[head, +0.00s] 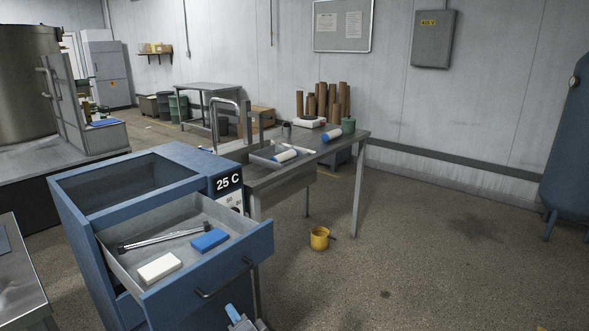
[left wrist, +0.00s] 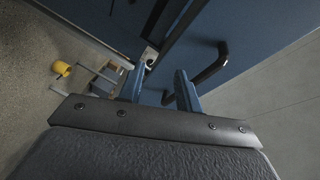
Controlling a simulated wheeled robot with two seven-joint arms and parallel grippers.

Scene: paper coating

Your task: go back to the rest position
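My left gripper (head: 240,317) shows at the bottom edge of the head view, just in front of the blue cabinet's open drawer (head: 262,240). In the left wrist view its two blue fingers (left wrist: 160,88) stand apart with nothing between them. The dark drawer handle (head: 224,279) is near it and lies beyond the fingers in the wrist view (left wrist: 211,63); the gripper is not closed on it. The drawer holds a white block (head: 160,267), a blue block (head: 209,240) and a metal tool (head: 160,238). My right gripper is not in view.
The blue cabinet (head: 130,180) has a display reading 25 C. Behind it stands a metal table (head: 345,145) with a tray and rolls. A yellow pot (head: 319,238) is on the floor. A metal surface (head: 18,285) is at left. The floor at right is clear.

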